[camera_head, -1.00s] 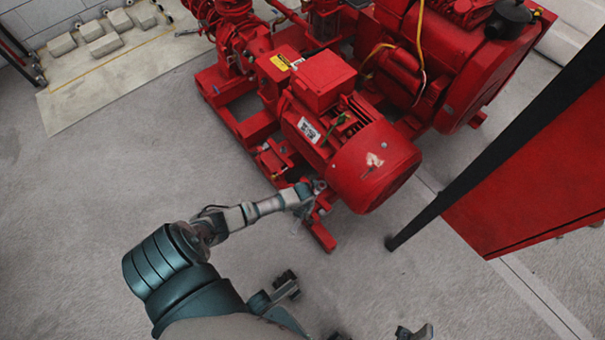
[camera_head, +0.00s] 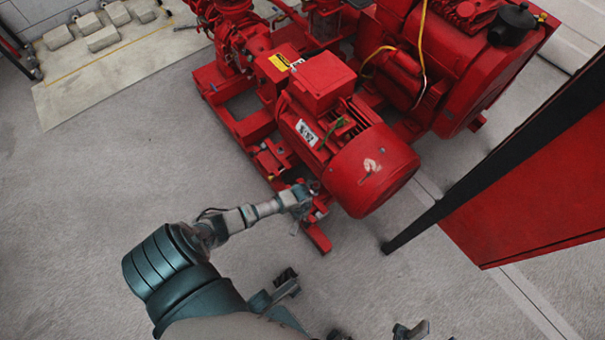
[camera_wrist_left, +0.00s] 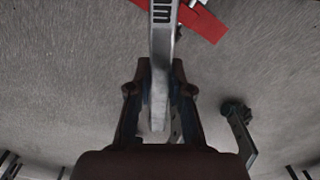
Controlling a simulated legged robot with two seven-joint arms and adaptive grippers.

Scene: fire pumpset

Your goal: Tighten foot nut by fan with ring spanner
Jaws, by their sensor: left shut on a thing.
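The red motor (camera_head: 375,165) with its ribbed body and rounded fan end stands on a red base frame (camera_head: 318,236). My left gripper (camera_head: 303,200) is at the foot of the motor by the fan end. In the left wrist view my left gripper (camera_wrist_left: 159,92) is shut on a grey metal spanner (camera_wrist_left: 162,45), which runs away from me toward the top edge. The spanner's far end is out of that view, and in the head view it is too small to make out clearly. The foot nut is hidden or too small to tell. My right gripper is not clearly seen.
A larger red machine (camera_head: 480,60) stands behind the motor. A red cabinet (camera_head: 535,195) with a black edge post (camera_head: 455,190) stands at the right. The grey floor (camera_head: 90,190) is clear at left. A pale slab (camera_head: 100,70) with several blocks lies at the back left.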

